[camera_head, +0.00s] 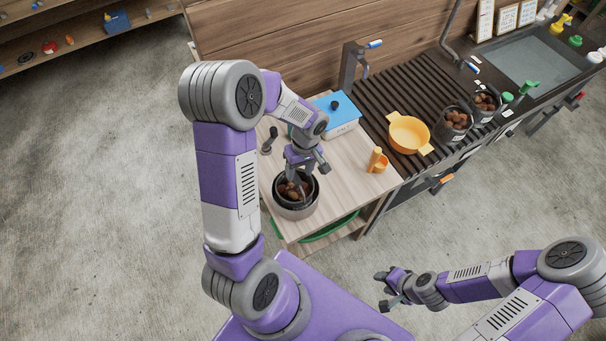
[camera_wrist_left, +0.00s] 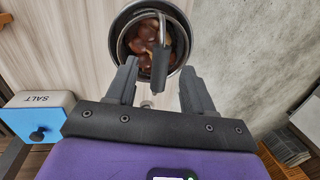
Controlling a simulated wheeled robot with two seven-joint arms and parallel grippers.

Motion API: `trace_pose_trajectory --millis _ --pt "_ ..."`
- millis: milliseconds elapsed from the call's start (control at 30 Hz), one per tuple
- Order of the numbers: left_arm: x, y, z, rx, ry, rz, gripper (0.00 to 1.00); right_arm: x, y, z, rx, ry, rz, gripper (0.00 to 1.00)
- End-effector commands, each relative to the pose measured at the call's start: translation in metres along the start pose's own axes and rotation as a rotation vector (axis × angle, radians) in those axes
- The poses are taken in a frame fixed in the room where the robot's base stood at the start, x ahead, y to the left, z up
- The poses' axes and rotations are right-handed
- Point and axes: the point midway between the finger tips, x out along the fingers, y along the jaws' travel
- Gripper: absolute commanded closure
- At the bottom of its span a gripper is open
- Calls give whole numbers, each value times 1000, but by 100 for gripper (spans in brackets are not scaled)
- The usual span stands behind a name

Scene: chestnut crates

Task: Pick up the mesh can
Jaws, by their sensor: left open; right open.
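A dark round can (camera_head: 313,186) holding brown chestnuts sits in a grey pot (camera_head: 297,213) at the front of the wooden counter; I take it for the mesh can, though its mesh is too small to make out. In the left wrist view the can (camera_wrist_left: 122,42) shows at the top, with a wire handle and black grip (camera_wrist_left: 160,68) reaching between my fingers. My left gripper (camera_head: 298,172) is open just above the can; its fingers (camera_wrist_left: 160,82) stand either side of the grip, not closed on it. My right gripper (camera_head: 384,289) is open and empty, away from the counter.
A yellow pot (camera_head: 409,133) and two dark chestnut containers (camera_head: 452,126) stand on the slatted black top. Open floor lies left of the counter.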

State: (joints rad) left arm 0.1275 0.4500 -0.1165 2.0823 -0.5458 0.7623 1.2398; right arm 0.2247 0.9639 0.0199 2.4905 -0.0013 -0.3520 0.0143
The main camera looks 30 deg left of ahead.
Motion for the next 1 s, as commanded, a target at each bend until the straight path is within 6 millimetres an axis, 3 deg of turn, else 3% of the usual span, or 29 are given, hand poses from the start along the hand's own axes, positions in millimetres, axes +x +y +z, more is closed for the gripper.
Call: trace_pose_trajectory --millis 67,167,700,1000 --pt "-16 -7 -9 -47 24 -21 48 -6 -2 1 0 -1 0 57" --pt "-16 -12 -13 -77 34 -37 48 -6 -2 1 0 -1 0 57" --pt "52 -9 -13 -78 33 -39 48 -10 -4 1 0 -1 0 57" --pt "55 -8 -13 -78 34 -36 51 -10 -4 1 0 -1 0 57"
